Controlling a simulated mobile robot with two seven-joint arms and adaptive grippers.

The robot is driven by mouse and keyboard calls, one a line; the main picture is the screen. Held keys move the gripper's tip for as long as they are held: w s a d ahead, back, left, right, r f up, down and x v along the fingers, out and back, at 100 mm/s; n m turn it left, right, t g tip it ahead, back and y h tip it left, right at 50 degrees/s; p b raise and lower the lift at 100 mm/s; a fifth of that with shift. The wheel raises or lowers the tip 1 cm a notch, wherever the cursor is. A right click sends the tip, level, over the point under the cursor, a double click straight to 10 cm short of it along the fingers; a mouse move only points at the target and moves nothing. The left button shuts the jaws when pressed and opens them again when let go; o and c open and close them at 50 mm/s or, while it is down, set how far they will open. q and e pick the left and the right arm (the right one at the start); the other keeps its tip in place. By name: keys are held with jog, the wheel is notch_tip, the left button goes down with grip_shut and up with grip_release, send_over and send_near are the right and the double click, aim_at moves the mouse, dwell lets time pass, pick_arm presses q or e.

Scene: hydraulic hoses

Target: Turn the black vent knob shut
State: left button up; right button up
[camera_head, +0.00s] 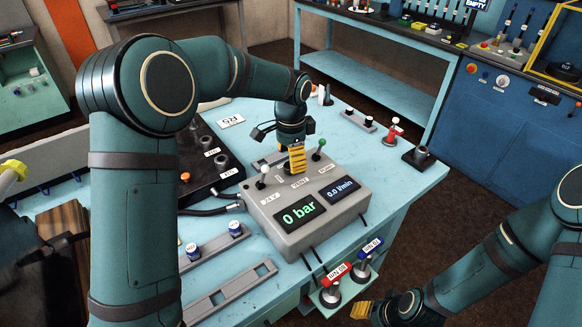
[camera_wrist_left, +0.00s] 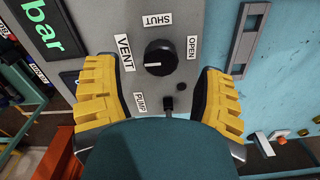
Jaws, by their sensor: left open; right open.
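The black vent knob (camera_wrist_left: 160,57) shows in the left wrist view on the grey control box (camera_wrist_left: 90,15), with a white pointer mark on its left side. The SHUT label (camera_wrist_left: 157,20) is above it, the OPEN label (camera_wrist_left: 191,47) to its right and the VENT label (camera_wrist_left: 125,52) to its left. My left gripper (camera_wrist_left: 160,85) is open, its yellow fingers on either side below the knob, apart from it. In the head view the left gripper (camera_head: 296,160) is over the box's back part and hides the knob. My right gripper (camera_head: 362,310) is low at the bottom, empty.
The box's displays (camera_head: 299,214) read 0 bar and 0.0 l/min. A white-tipped lever (camera_head: 263,174) and a green-tipped lever (camera_head: 319,148) flank my left gripper. Red and blue valve handles (camera_head: 335,274) stand at the table's front edge. A black hose block (camera_head: 205,160) lies left.

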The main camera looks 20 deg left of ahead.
pick_arm(q)
jog(key=shift+f, duration=1.45)
jog(key=c, duration=1.2)
